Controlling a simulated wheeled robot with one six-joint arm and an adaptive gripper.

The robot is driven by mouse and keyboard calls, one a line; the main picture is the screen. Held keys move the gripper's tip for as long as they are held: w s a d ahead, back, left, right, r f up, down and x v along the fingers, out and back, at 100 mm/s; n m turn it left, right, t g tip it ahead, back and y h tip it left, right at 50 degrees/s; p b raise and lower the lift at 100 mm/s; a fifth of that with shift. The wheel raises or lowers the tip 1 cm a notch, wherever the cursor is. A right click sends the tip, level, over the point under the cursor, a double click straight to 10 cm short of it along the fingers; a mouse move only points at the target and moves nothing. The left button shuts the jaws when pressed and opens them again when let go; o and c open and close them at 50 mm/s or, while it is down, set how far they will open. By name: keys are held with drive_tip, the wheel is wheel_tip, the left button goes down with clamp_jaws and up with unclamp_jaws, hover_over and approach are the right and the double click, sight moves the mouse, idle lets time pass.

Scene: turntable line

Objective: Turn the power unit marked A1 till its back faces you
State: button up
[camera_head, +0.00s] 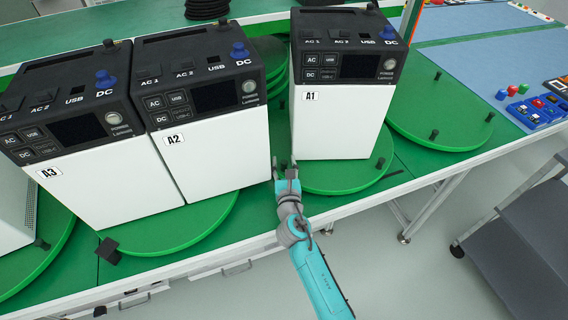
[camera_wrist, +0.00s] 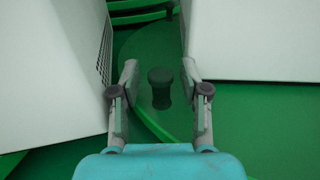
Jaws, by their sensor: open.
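The power unit A1 (camera_head: 332,122) is a white box with a black top and control panel. It stands upright on a round green turntable (camera_head: 345,182), with its labelled front towards me. A dark peg (camera_head: 380,163) stands at the disc's front right. My gripper (camera_head: 284,166) is low at the disc's left edge, beside A1's lower left corner. In the wrist view my gripper (camera_wrist: 160,75) is open, with a dark peg (camera_wrist: 160,90) between and slightly beyond its fingers. A1's white wall (camera_wrist: 255,40) seems to be on the right there. A1's back is hidden.
Units A2 (camera_head: 215,150) and A3 (camera_head: 100,180) stand close on the left; a vented white wall (camera_wrist: 50,70) is near my left finger. An empty green disc (camera_head: 440,110) with pegs lies to the right. A grey cart (camera_head: 515,240) stands at lower right.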

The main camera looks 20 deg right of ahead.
drive_tip(key=v, duration=1.2)
